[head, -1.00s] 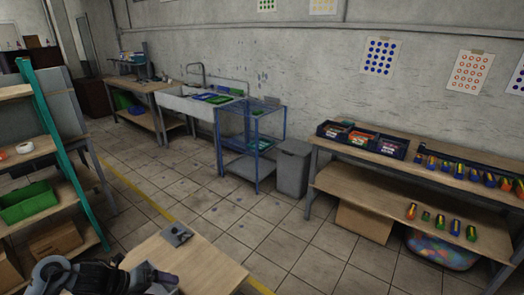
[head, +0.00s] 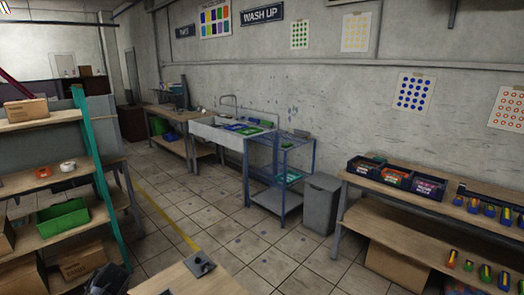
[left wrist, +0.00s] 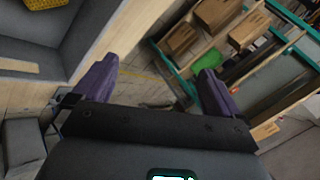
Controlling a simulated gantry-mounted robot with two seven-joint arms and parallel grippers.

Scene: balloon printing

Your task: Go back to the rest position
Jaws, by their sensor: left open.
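My left gripper (left wrist: 157,82) shows in the left wrist view with its two purple fingers wide apart. Nothing is between the fingers, only the tiled floor far behind. In the head view only a dark part of my left arm shows at the bottom left edge, beside a wooden table (head: 190,280). The fingers are out of that view. My right gripper is in neither view.
A shelf rack with teal posts (head: 98,170) holds a green bin (head: 63,217) at left. A blue cart (head: 280,165), a grey trash bin (head: 320,204) and a workbench (head: 400,222) stand along the wall. The tiled floor between is clear.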

